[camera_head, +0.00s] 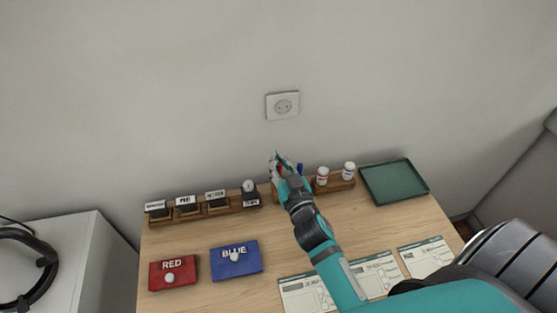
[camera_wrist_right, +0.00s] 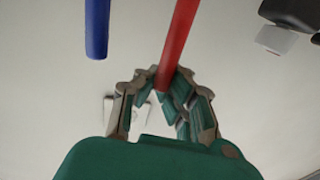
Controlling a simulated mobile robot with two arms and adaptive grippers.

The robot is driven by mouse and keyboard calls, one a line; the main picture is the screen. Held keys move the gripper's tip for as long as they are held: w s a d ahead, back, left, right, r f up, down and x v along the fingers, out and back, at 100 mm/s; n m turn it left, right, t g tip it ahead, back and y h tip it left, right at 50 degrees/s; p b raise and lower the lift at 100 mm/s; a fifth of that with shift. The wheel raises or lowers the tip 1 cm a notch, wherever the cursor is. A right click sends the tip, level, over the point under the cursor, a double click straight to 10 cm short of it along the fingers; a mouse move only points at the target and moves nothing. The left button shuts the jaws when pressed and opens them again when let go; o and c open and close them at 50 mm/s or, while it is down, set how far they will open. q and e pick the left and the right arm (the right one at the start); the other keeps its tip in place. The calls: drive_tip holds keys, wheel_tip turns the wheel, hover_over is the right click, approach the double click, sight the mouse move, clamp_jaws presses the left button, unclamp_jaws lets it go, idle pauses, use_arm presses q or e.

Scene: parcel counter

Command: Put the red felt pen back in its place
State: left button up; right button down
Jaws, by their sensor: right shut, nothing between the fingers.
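My right gripper (camera_head: 279,164) is at the left end of the wooden rack (camera_head: 343,185) at the back of the counter. It is shut and holds nothing. The red felt pen (camera_wrist_right: 180,38) runs down from the top edge in the wrist view, its end overlapping the fingertips (camera_wrist_right: 158,80). A little red (camera_head: 281,169) shows at the fingers in the head view. The pen's other end is out of the wrist view, and my gripper hides its foot in the head view. A blue pen (camera_head: 299,168) stands just right of the gripper. My left gripper is not in view.
Red-and-white bottle (camera_head: 322,177) and white bottle (camera_head: 348,170) stand in the rack. Left are a black stamp (camera_head: 250,191) and several labelled stamps (camera_head: 187,205). Red pad (camera_head: 173,273), blue pad (camera_head: 237,260) and forms (camera_head: 375,275) lie in front. A green tray (camera_head: 394,182) is at right.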

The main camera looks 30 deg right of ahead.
drive_tip(key=shift+f+b, duration=0.5)
drive_tip(key=shift+f, duration=0.2)
drive_tip(key=c, duration=1.7)
unclamp_jaws()
drive_tip(key=shift+s+a, duration=0.2)
drive_tip(key=shift+s, duration=1.15)
drive_tip(key=shift+s+a, duration=0.15)
drive_tip(key=shift+s, duration=1.15)
